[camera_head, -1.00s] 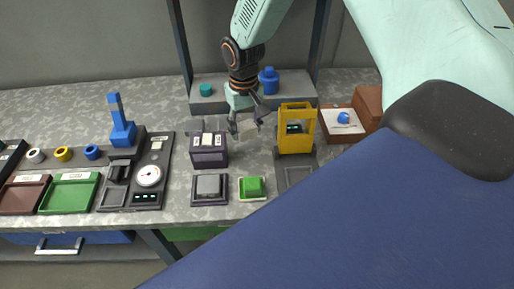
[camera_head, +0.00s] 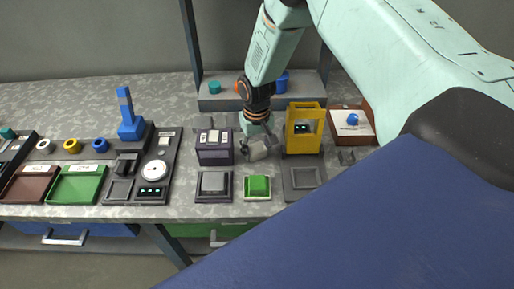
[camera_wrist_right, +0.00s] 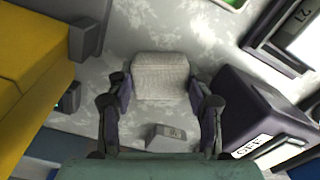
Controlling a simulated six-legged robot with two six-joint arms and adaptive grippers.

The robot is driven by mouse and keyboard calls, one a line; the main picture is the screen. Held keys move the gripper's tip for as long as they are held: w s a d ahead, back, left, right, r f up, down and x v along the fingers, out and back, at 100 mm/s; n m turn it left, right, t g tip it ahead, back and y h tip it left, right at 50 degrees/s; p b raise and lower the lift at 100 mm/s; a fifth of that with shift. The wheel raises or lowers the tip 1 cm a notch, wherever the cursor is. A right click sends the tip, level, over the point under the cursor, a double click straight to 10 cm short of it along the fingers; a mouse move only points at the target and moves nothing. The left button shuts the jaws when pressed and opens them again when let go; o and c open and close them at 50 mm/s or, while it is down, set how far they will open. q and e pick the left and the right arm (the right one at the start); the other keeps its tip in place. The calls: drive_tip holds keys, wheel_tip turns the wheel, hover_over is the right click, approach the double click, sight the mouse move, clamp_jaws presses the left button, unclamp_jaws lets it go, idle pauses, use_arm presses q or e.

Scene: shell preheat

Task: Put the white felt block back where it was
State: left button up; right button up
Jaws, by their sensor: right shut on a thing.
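The white felt block (camera_wrist_right: 160,75) is a pale, woven-looking block between the two fingers of my right gripper in the right wrist view (camera_wrist_right: 160,100). In the head view the right gripper (camera_head: 258,150) is low over the bench, between the dark purple box (camera_head: 214,154) and the yellow frame (camera_head: 304,128). The block shows there as a small pale patch (camera_head: 257,151), partly hidden by the fingers. I cannot tell whether its underside touches the bench. My left gripper is not in view.
The purple box stands close on one side, the yellow frame on the other. A green block on a pale base (camera_head: 257,187) and a grey square pad (camera_head: 214,184) are in front.

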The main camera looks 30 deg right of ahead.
sight(255, 147)
drive_tip(key=shift+w+a+f, duration=0.2)
drive_tip(key=o, duration=0.8)
drive_tip(key=shift+s, duration=0.1)
drive_tip(key=shift+c, duration=0.2)
drive_tip(key=o, duration=0.3)
drive_tip(key=shift+s+d+r, duration=0.1)
drive_tip(key=shift+d, duration=0.05)
drive_tip(key=shift+o, duration=0.2)
wheel_tip(255, 147, up, 12)
drive_tip(key=shift+r+p, duration=0.15)
drive_tip(key=shift+p, duration=0.25)
